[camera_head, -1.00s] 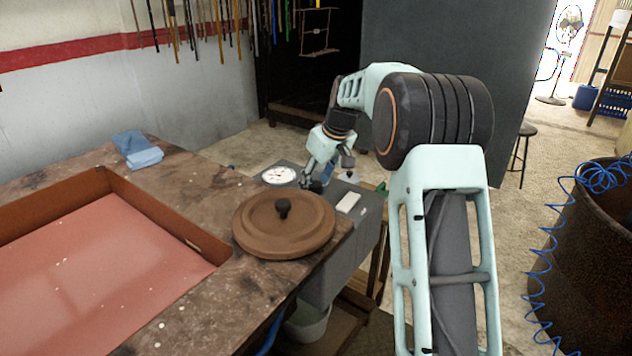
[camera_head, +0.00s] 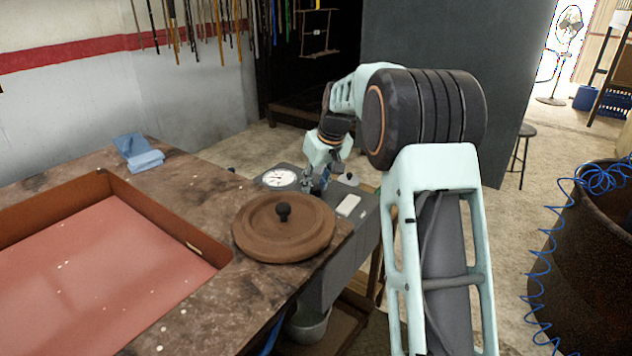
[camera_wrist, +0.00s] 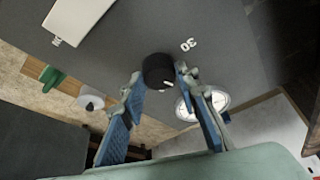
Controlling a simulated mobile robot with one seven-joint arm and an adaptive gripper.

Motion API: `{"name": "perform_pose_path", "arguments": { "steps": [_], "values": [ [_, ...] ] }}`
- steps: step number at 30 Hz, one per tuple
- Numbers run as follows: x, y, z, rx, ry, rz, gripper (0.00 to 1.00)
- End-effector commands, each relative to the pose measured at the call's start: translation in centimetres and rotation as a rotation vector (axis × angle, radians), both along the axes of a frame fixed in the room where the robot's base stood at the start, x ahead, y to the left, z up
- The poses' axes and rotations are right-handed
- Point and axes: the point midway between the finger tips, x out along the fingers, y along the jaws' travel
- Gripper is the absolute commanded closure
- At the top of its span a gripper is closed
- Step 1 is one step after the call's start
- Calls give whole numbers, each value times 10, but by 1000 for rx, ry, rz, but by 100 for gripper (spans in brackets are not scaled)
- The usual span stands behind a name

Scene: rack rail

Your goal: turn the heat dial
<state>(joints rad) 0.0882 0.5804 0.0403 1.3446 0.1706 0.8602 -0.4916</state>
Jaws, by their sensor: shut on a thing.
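A round black dial (camera_wrist: 158,70) with a white pointer mark stands on the top of a grey box (camera_head: 338,235). The number 30 is printed beside it, and I cannot read a label for heat. My gripper (camera_wrist: 160,77) has its two blue-padded fingers on either side of the dial and is shut on it.
A white rectangular plate (camera_head: 349,206) is on the box top. A brown round lid (camera_head: 255,235) with a black knob sits left of the box on the workbench (camera_head: 215,200). A red-brown tray (camera_head: 110,260) and a blue cloth (camera_head: 138,152) lie farther left.

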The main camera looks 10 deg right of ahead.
Motion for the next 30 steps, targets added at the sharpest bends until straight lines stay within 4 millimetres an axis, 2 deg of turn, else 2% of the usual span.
{"name": "perform_pose_path", "arguments": {
  "steps": [18, 30],
  "values": [
    [-1, 5, 2, -4, 1, -558, 96],
    [0, 5, 1, -2, 2, -804, 96]
  ]
}}
